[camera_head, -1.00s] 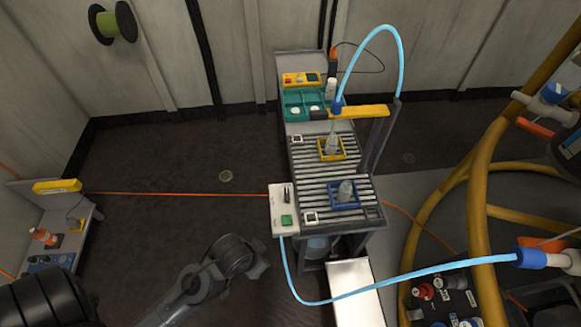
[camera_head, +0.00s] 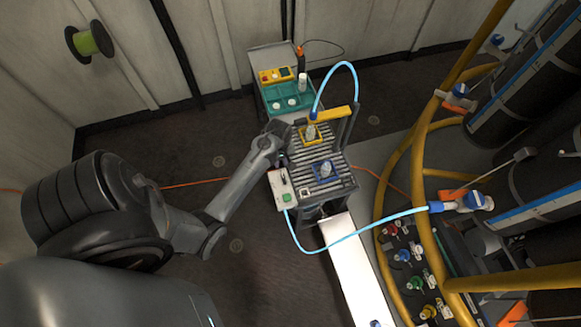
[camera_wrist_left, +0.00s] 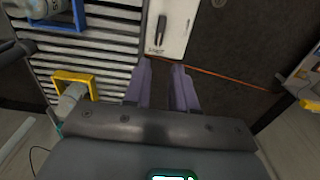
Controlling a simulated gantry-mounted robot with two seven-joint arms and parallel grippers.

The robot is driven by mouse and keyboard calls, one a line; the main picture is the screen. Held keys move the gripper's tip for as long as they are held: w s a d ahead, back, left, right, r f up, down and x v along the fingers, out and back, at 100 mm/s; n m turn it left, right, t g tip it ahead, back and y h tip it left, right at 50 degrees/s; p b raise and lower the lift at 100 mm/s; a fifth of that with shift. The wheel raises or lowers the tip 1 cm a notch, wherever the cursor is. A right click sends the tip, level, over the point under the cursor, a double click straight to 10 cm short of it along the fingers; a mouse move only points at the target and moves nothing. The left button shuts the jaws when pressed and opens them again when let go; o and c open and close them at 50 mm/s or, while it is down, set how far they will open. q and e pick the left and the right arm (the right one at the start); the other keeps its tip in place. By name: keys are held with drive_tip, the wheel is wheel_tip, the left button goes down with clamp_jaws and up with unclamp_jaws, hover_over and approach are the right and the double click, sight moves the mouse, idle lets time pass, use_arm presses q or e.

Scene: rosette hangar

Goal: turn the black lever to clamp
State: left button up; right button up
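My left gripper (camera_head: 277,130) is over the left edge of the roller table, behind the panel in the head view. In the left wrist view its two purple fingers (camera_wrist_left: 166,82) are spread with nothing between them. My right gripper is not in view.
The roller table (camera_head: 337,180) holds bottles in a yellow holder (camera_head: 311,135) and a blue holder (camera_head: 324,171). A light blue hose (camera_head: 345,238) loops past the front of the panel. Yellow rails (camera_head: 392,180) stand at right. Floor left of the table is open.

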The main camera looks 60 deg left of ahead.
sight(282, 175)
use_arm(q)
wheel_tip(282, 175, down, 11)
drive_tip(key=b, duration=0.3)
drive_tip(key=shift+w+d+r, duration=0.1)
drive_tip(key=shift+r, duration=0.1)
drive_tip(key=shift+c, duration=0.3)
clamp_jaws()
